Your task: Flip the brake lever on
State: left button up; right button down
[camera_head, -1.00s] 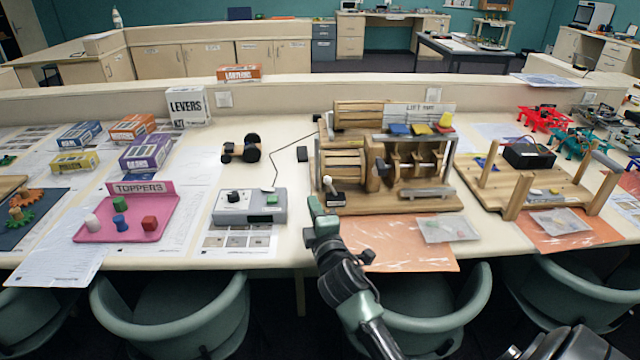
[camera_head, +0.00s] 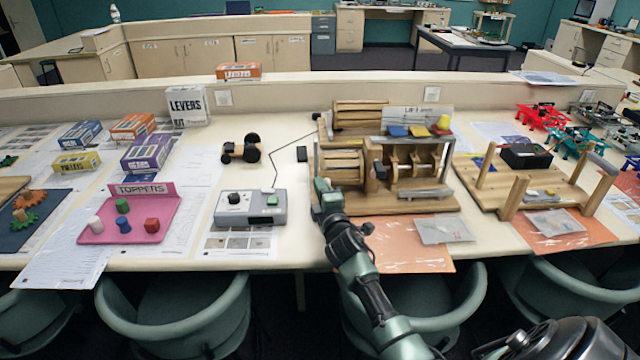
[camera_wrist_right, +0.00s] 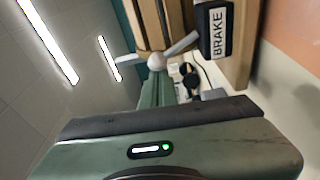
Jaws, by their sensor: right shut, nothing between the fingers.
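The wooden lift rig (camera_head: 400,205) stands on the table in the head view, right of centre. My right gripper (camera_head: 322,188) is at its front left corner and covers the brake lever there. In the right wrist view, the black brake housing (camera_wrist_right: 217,30) carries a white "BRAKE" label. A pale round knob with grey rods (camera_wrist_right: 155,62) shows left of it, just beyond the tips of my right gripper (camera_wrist_right: 158,84). The fingers are closed together and empty. I cannot tell whether they touch the knob. My left gripper is out of view.
A grey control box (camera_head: 250,208) with a green button stands left of my right gripper. A clear bag (camera_head: 443,230) lies on orange paper in front of the rig. A wooden post stand (camera_head: 530,190) is to the right. Chairs (camera_head: 175,310) line the table's front.

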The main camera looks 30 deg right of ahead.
jog(key=shift+w, duration=0.1)
jog(key=shift+s+d+r+m+b, duration=0.2)
jog(key=shift+d+m+b, duration=0.1)
jog(key=shift+m, duration=0.3)
dwell(0.3)
jog(key=m, duration=0.1)
jog(key=m+b, duration=0.1)
jog(key=d+m, duration=0.1)
jog(key=shift+s+d+r+t+h, duration=0.1)
jog(key=shift+s+r+t+h, duration=0.2)
jog(key=shift+s, duration=0.1)
jog(key=m, duration=0.1)
jog(key=s+d+m+b, duration=0.1)
jog(key=m, duration=0.1)
jog(key=d+m+h+b, duration=0.1)
jog(key=m, duration=0.1)
jog(key=shift+s+d+r, duration=0.1)
jog(key=shift+s+r, duration=0.1)
jog(key=shift+r, duration=0.2)
